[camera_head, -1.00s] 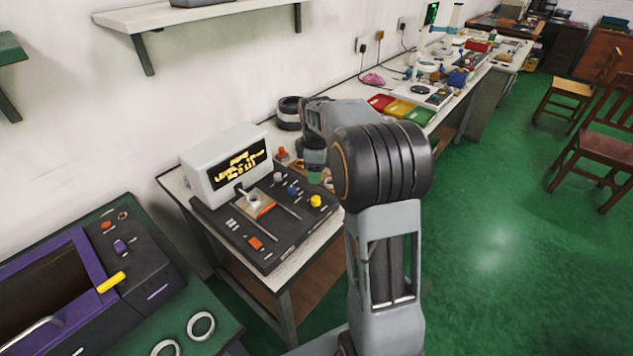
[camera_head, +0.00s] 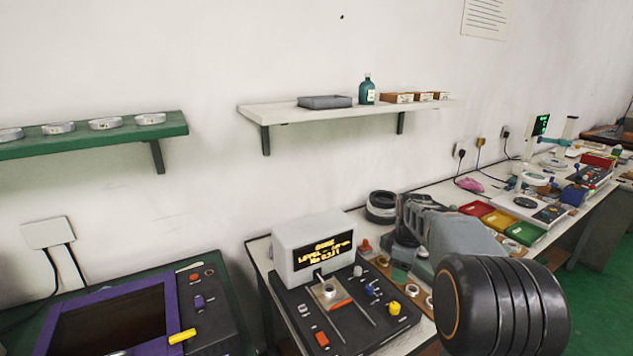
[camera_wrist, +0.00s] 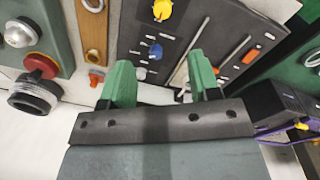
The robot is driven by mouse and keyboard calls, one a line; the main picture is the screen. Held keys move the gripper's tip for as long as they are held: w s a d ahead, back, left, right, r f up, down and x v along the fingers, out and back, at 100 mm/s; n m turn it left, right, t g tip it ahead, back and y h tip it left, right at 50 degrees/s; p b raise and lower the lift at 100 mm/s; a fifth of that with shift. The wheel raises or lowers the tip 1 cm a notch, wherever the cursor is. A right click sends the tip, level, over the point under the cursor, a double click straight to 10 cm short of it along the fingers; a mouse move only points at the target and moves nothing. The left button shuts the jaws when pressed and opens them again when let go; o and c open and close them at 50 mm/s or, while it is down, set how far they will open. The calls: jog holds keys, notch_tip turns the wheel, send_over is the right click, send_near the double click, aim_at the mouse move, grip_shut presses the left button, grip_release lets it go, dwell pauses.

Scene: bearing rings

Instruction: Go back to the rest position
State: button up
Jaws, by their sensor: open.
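My gripper (camera_wrist: 162,82) shows in the wrist view with its two green fingers apart and nothing held between them. Beyond the fingers are the white bench top and the dark control panel (camera_wrist: 140,45). In the head view my arm reaches over the bench beside the grey display box (camera_head: 313,248) and its control panel (camera_head: 298,305). My fingertips are hard to make out there, and their height above the bench cannot be told.
A purple-framed machine (camera_head: 112,325) stands at the left. Black and white rings (camera_head: 381,207) lie near the wall, with red, yellow and green trays (camera_head: 499,221) further right. A white shelf (camera_head: 285,116) and a green shelf (camera_head: 90,138) hang above. Green floor is clear at right.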

jog(key=s+a+m+t, duration=0.1)
jog(key=s+a+m, duration=0.2)
jog(key=s, duration=0.4)
jog(key=s+a+m+t, duration=0.1)
jog(key=s+a+m, duration=0.3)
jog(key=s, duration=0.3)
jog(key=s+a+r+m+t+p, duration=0.1)
jog(key=s+a+m, duration=0.2)
jog(key=s, duration=0.4)
jog(key=shift+s+a+m, duration=0.3)
jog(key=shift+s+m, duration=0.05)
jog(key=shift+m, duration=0.05)
